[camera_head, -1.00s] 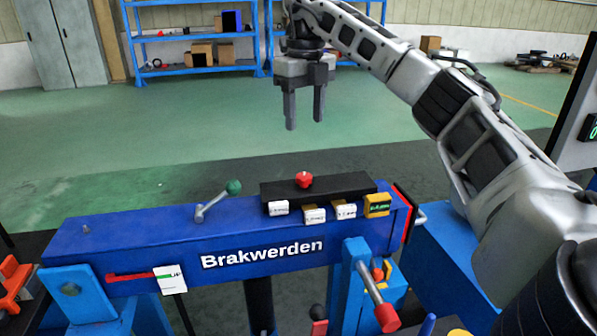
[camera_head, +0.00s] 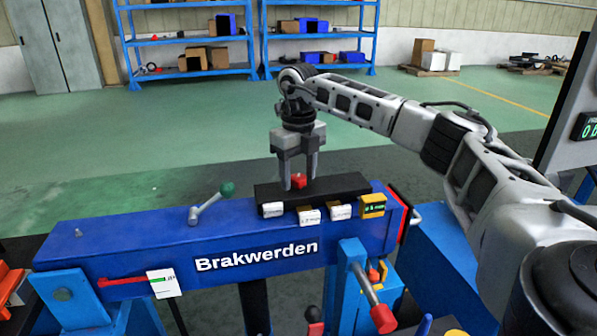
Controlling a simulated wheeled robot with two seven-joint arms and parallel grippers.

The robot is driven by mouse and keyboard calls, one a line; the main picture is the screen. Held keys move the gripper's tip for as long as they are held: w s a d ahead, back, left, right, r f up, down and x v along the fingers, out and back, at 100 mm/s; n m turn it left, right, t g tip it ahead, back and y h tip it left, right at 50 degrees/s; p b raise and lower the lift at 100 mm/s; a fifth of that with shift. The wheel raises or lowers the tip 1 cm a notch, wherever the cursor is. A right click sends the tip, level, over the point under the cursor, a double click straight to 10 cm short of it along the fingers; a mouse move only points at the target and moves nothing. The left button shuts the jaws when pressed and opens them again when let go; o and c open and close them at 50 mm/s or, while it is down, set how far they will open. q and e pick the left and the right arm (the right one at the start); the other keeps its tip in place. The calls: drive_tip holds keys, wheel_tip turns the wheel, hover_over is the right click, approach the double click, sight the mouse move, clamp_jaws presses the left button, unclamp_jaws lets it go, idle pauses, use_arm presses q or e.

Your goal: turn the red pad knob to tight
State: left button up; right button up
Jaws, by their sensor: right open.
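The red pad knob (camera_head: 299,181) sits on top of the black pad block (camera_head: 340,184) on the blue Brakwerden beam (camera_head: 150,227). My right gripper (camera_head: 299,183) points down over the knob with its fingers open. The fingertips are at about the knob's height, and the knob shows between them. I cannot tell whether either finger touches it. The gripper hides part of the knob's surroundings. My left gripper is not in view.
A lever with a green ball (camera_head: 227,189) stands on the beam to the left. White tags (camera_head: 309,217) and a yellow display (camera_head: 372,205) line the block's front. A red-tipped handle (camera_head: 383,318) juts out in front. Blue shelves (camera_head: 190,70) stand far behind.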

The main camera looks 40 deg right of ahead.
drive_tip(key=c, duration=1)
drive_tip(key=shift+o, duration=0.2)
